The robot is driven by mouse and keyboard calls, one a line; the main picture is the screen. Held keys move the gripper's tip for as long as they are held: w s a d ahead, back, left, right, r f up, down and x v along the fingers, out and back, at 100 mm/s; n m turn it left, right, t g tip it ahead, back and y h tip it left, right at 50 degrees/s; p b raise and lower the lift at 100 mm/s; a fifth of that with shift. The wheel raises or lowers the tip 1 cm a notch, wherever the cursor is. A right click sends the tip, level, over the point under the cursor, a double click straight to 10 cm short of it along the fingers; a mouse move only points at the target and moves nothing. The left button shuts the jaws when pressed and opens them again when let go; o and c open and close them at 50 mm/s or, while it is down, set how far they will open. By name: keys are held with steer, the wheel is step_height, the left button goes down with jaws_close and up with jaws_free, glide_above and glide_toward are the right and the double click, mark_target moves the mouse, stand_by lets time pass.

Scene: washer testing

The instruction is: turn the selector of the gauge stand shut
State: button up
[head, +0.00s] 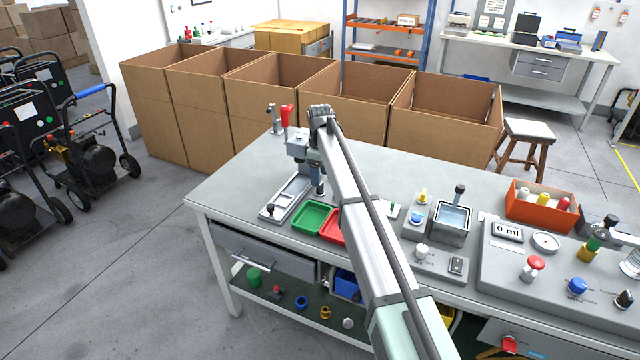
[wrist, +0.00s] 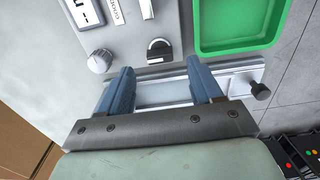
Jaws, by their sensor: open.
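In the wrist view a grey panel, which looks like the gauge stand (wrist: 135,35), lies at the upper left with a small display and a label. A black selector-like part with a pale arc (wrist: 159,50) sits at its lower edge, ahead of the gap between my fingers. A round silver knob (wrist: 99,61) is to its left. I cannot tell for certain which is the selector. My gripper (wrist: 158,70) is open and empty, its blue fingers apart above a metal tray (wrist: 235,72). In the head view my arm hides the stand.
A green tray (head: 313,218) and a red tray (head: 332,232) lie near the metal tray on the workbench. A red-handled tool (head: 287,116) stands at the back left. Boxes (head: 340,105) line up behind the bench. A console (head: 505,260) fills the right side.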

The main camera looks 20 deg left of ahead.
mark_target(320, 188)
steer(key=shift+f, duration=2.1)
steer(key=shift+c, duration=0.2)
steer(key=c, duration=1)
steer(key=shift+m, duration=0.3)
steer(key=m, duration=0.5)
steer(key=shift+m, duration=0.3)
steer(key=m, duration=0.5)
steer(key=shift+m, duration=0.3)
